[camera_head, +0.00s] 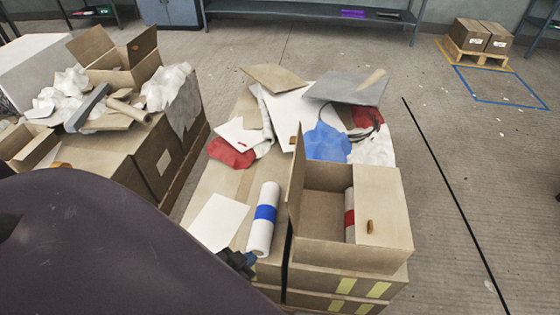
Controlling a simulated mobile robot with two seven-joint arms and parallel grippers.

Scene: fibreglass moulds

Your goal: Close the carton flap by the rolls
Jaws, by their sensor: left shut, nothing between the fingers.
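An open cardboard carton (325,180) stands on the stack at centre right. Its left flap (297,180) stands upright, seen nearly edge-on. Its right flap (388,205) lies roughly flat and has a small hand hole. A white roll with a red band (349,200) is inside the carton, partly hidden by the right flap. A white roll with a blue band (263,225) lies outside, left of the carton. My left gripper (240,262) is shut and empty by the near end of the blue-banded roll, left of the carton. My right gripper is out of view.
A white sheet (217,222) lies left of the blue-banded roll. Blue cloth (322,143), red cloth and a grey panel (346,87) lie behind the carton. Boxes with white scraps (70,92) stand at left. My dark arm fills the lower left.

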